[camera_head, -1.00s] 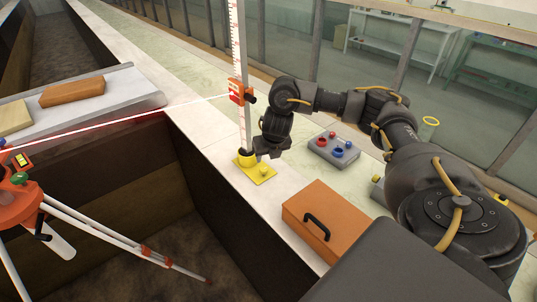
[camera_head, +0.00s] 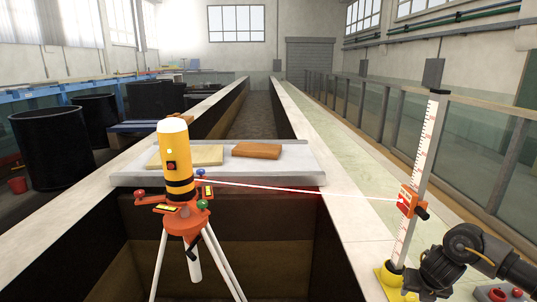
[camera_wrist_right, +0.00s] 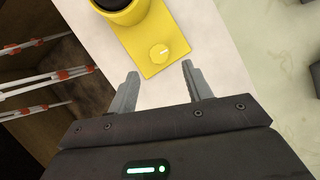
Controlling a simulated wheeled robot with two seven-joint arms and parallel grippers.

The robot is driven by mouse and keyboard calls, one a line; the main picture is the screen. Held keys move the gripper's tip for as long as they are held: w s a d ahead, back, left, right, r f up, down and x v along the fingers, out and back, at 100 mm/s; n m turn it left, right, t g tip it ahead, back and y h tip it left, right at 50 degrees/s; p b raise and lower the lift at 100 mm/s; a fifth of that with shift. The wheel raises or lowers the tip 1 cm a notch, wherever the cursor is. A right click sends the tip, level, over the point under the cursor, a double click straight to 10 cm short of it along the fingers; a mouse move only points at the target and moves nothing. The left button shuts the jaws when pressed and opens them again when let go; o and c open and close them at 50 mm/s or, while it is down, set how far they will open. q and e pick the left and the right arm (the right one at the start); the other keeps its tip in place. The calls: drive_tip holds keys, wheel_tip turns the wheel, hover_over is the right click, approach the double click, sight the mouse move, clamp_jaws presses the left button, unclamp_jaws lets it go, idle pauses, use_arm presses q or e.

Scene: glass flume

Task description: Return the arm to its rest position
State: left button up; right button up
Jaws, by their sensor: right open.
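My right arm (camera_head: 470,248) comes in at the lower right of the head view. Its gripper (camera_head: 418,284) points down beside the yellow base (camera_head: 393,280) of the measuring staff (camera_head: 420,150). In the right wrist view my right gripper (camera_wrist_right: 160,72) is open, with nothing between its fingers. The base's yellow plate (camera_wrist_right: 142,48) and its round knob (camera_wrist_right: 159,53) lie just beyond the fingertips, apart from them in the picture. The staff stands tilted in the head view and carries an orange slider (camera_head: 407,201). My left gripper is not in view.
A yellow laser level (camera_head: 175,150) on an orange tripod (camera_head: 185,221) stands at left centre; its red beam reaches the slider. Behind it a board (camera_head: 290,178) spans the flume, bearing two blocks. A grey box with coloured knobs (camera_head: 495,293) sits at the lower right.

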sight(411, 300)
drive_tip(key=shift+p+x, duration=0.3)
drive_tip(key=shift+x, duration=2.1)
drive_tip(key=shift+r, duration=0.15)
